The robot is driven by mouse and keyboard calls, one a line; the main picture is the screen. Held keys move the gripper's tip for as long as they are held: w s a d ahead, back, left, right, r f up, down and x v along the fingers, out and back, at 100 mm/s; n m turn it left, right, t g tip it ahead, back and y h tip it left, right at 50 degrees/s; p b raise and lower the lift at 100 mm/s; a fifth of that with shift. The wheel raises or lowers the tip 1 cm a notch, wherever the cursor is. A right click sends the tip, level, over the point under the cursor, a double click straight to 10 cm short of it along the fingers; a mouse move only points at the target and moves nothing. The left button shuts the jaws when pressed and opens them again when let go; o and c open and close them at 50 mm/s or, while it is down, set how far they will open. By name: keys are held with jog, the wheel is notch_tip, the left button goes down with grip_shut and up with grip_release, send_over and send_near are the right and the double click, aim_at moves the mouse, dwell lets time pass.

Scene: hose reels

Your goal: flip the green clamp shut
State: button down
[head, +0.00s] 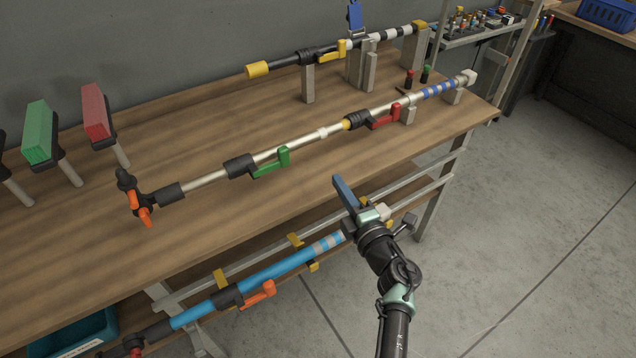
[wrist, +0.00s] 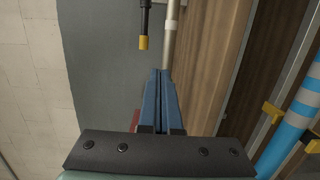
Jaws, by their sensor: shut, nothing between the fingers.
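The green clamp (head: 271,163) is on the long silvery pipe (head: 210,178) on the bench, just right of a black collar (head: 240,165). Its lever juts out on the pipe's near side, with a raised tip at the right end. My gripper (head: 337,180) is in front of the bench's near edge, right of the green clamp and apart from it. Its blue fingers are together and empty. In the wrist view the shut fingers (wrist: 158,72) point toward a pale pipe (wrist: 170,40). I cannot make out the green clamp there.
A red clamp (head: 384,117) is farther right on the same pipe. An orange-handled valve (head: 140,207) is at its left end. A yellow-clamped hose (head: 330,54) stands behind on posts. A blue pipe (head: 255,283) with an orange lever (head: 258,295) is below the bench edge.

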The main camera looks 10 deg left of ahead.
jog(key=d, duration=0.3)
jog(key=shift+r, duration=0.1)
jog(key=shift+s, duration=0.1)
